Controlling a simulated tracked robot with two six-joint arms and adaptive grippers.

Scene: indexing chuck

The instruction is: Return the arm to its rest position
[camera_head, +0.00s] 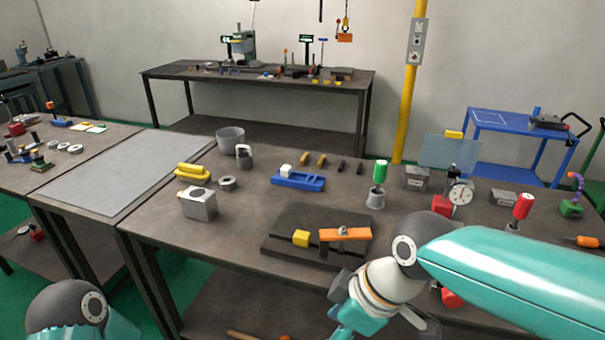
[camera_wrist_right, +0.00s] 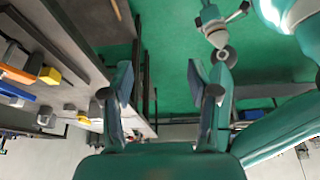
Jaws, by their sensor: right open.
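My right arm (camera_head: 520,275) reaches in from the right over the front of the workbench, with its wrist bent down near the bench's front edge. My right gripper shows in the right wrist view (camera_wrist_right: 166,88), with its two fingers wide apart and nothing between them; green floor shows beyond. In the head view its fingers are mostly hidden or hard to make out. A rounded joint of my left arm (camera_head: 68,308) shows at the lower left; the left gripper is out of view.
A dark fixture (camera_head: 285,246) with a yellow block (camera_head: 301,238) and an orange bar (camera_head: 345,234) lies just left of my right wrist. A dial gauge (camera_head: 460,193), a red-handled tool (camera_head: 522,207) and a green-handled tool (camera_head: 380,172) stand behind the arm.

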